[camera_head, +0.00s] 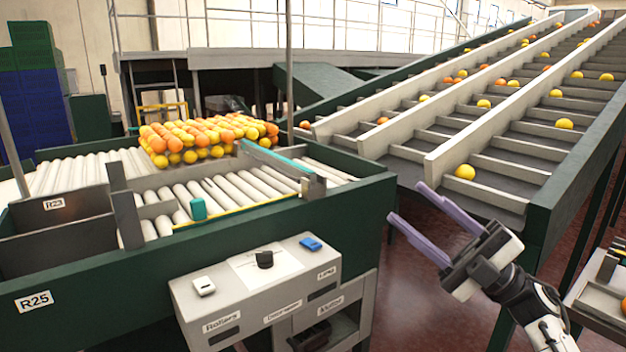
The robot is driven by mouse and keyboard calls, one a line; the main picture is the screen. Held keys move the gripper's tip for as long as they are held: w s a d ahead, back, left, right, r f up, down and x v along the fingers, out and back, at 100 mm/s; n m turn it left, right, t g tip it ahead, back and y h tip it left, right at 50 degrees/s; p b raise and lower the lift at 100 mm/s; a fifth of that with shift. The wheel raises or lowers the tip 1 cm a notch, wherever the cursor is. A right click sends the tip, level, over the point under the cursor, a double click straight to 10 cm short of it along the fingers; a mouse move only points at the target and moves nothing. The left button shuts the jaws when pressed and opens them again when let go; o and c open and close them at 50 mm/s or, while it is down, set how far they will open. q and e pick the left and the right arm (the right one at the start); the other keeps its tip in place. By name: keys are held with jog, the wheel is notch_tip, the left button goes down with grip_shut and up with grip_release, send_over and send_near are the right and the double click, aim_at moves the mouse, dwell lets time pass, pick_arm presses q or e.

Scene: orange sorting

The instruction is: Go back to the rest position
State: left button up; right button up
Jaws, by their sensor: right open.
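My right gripper (422,224) is in front of the lower end of the inclined conveyor, at the right of the view. Its two purple fingers are spread apart with nothing between them. The arm comes in from the lower right corner. The gripper is right of the green roller table and its control box (258,292), apart from both in the picture. My left gripper does not show.
Oranges and lemons (205,138) are heaped on the roller table (350,205). Single fruits ride the inclined conveyor (505,165), one yellow fruit (465,172) near its lower end. Another tray (600,300) stands at the lower right. Reddish floor (420,295) shows between.

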jog(key=w+d+r+m+t+h, duration=0.2)
jog(key=w+d+m+t+h, duration=0.65)
jog(key=m+t, duration=0.35)
jog(key=w+d+f+m+t+h, duration=0.1)
jog(key=w+d+f+m+h, duration=0.7)
jog(key=m+h, duration=0.5)
jog(key=d+f+m+g+h, duration=0.3)
jog(key=d+f+g+h, duration=0.1)
jog(key=f, duration=0.4)
jog(key=s+a+f+g+y, duration=0.15)
jog(key=s+a+f, duration=0.35)
jog(key=s+f, duration=0.5)
jog(key=s+a+f+g+y, duration=0.1)
jog(key=s+a+f+g, duration=0.3)
jog(key=f, duration=1)
jog(key=s+a+f+g, duration=0.1)
jog(key=s+a+f, duration=0.2)
jog(key=s, duration=0.7)
jog(key=s+a+f+g+y, duration=0.1)
jog(key=s+a+f, duration=0.3)
jog(key=s, duration=0.6)
jog(key=s+a+f+g+y, duration=0.1)
jog(key=s+a+f, duration=0.3)
jog(key=s, duration=0.7)
jog(key=shift+f+g, duration=0.35)
jog(key=shift+f, duration=0.55)
